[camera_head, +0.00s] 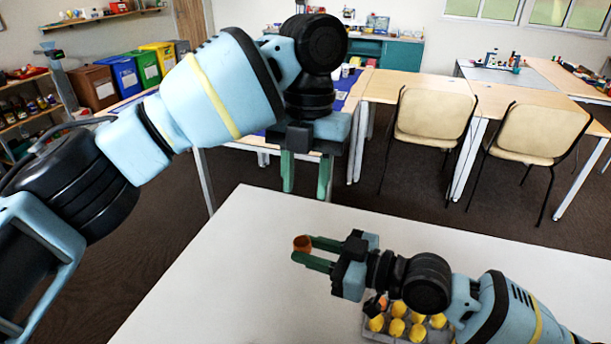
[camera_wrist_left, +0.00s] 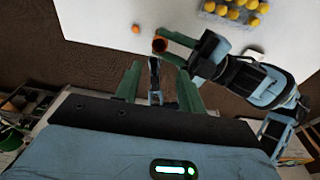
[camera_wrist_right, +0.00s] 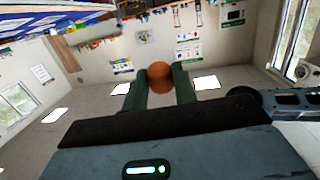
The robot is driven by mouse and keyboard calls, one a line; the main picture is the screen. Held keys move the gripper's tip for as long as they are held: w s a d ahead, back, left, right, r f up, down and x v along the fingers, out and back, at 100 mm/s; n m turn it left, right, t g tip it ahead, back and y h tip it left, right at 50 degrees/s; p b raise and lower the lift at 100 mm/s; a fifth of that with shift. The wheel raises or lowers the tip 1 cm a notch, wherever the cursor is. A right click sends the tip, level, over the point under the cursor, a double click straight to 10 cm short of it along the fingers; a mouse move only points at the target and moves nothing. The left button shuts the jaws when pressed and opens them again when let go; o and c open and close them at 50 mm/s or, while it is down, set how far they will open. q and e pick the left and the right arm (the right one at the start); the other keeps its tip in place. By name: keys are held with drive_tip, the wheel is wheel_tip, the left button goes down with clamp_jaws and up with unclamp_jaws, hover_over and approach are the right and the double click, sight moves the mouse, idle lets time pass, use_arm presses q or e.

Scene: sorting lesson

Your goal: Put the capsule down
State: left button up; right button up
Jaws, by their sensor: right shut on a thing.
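The capsule, orange-brown and rounded (camera_head: 302,243), sits between the fingertips of my right gripper (camera_head: 312,252), which is shut on it above the white table (camera_head: 215,275). It also shows in the left wrist view (camera_wrist_left: 159,45) and in the right wrist view (camera_wrist_right: 160,78), between the two green fingers. My left gripper (camera_head: 307,178) is higher, over the table's far edge. Its fingers point down, apart, with nothing between them.
A grey tray of several yellow pieces (camera_head: 398,326) stands beneath my right arm, partly hidden. A small orange ball (camera_wrist_left: 135,28) lies on the table in the left wrist view. The table's left part is clear. Chairs (camera_head: 432,115) stand beyond.

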sight(303, 238)
use_arm(q)
drive_tip(key=f, duration=0.4)
drive_tip(key=s+f, duration=0.1)
drive_tip(key=f, duration=0.7)
drive_tip(key=shift+s+a, duration=0.15)
drive_tip(key=shift+a, duration=0.15)
drive_tip(key=c, duration=0.7)
drive_tip(key=shift+c, duration=0.6)
use_arm(e)
drive_tip(key=o, duration=0.8)
drive_tip(key=shift+o, duration=0.2)
drive_tip(key=shift+d, duration=0.1)
drive_tip(key=v, duration=1.2)
